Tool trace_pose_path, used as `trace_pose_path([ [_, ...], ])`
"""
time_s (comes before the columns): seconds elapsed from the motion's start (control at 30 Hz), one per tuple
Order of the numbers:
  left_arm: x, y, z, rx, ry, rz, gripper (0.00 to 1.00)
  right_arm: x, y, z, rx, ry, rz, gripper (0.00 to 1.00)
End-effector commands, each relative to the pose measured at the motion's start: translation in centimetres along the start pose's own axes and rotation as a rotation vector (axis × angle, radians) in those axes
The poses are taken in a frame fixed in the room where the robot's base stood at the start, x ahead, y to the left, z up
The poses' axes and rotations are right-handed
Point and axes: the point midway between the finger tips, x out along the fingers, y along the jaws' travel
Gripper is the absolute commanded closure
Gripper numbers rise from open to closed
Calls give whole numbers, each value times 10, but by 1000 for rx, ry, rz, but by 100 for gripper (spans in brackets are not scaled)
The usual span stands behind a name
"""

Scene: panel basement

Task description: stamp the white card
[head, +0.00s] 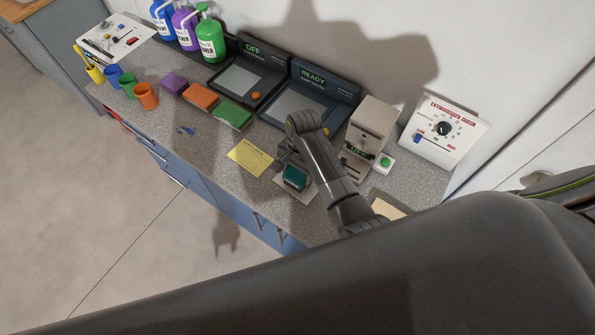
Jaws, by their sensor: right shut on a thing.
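The white card (302,196) lies on the speckled counter near its front edge, partly covered from this view. A teal block-like stamp (295,179) is over the card; I cannot tell whether it touches it. My right gripper (291,162) is at the stamp, shut on it, and mostly hidden behind my own wrist and forearm. My left gripper is not in view.
A yellow paper (250,157) lies left of the card. Behind stand a READY device (303,103), an OFF device (240,77) and a beige machine (371,130). A dial panel (444,130) is right. Coloured blocks (201,97) and cups (146,95) stand left.

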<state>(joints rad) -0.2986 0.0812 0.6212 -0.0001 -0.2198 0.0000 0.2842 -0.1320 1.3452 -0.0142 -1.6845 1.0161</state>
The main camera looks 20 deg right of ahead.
Motion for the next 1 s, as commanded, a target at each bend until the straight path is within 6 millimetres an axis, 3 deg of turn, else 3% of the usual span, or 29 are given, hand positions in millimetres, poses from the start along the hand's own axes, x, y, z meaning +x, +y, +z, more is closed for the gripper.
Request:
trace_pose_path([
  [1.0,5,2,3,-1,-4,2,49,10,0,-1,0,0,0,55],
])
